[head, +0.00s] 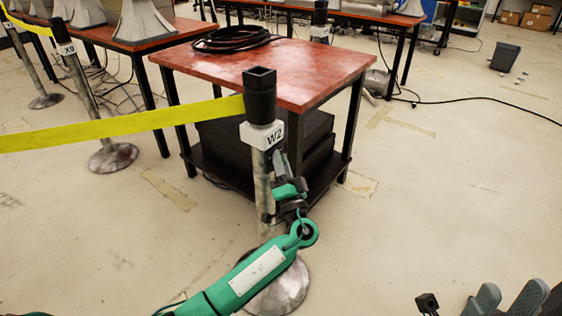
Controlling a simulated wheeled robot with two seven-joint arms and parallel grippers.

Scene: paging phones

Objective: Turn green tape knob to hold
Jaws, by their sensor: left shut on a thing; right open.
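A grey post (263,195) with a black square head (260,95) and a white W2 label (266,137) stands in the middle, in front of a red-topped table. A yellow tape (120,128) runs from its head to the left edge. My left arm reaches up from the bottom. My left gripper (279,160) is shut on a small part at the post just below the label, where the tape knob seems to be. The gripper hides the knob, so its colour and turn position cannot be told. My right gripper (510,292) is open, low at the bottom right, partly cut off.
The red-topped table (310,65) stands close behind the post, with a black cable coil (232,39) on it and dark boxes below. Another post, labelled X9 (80,90), stands at the left. The floor at right is mostly clear.

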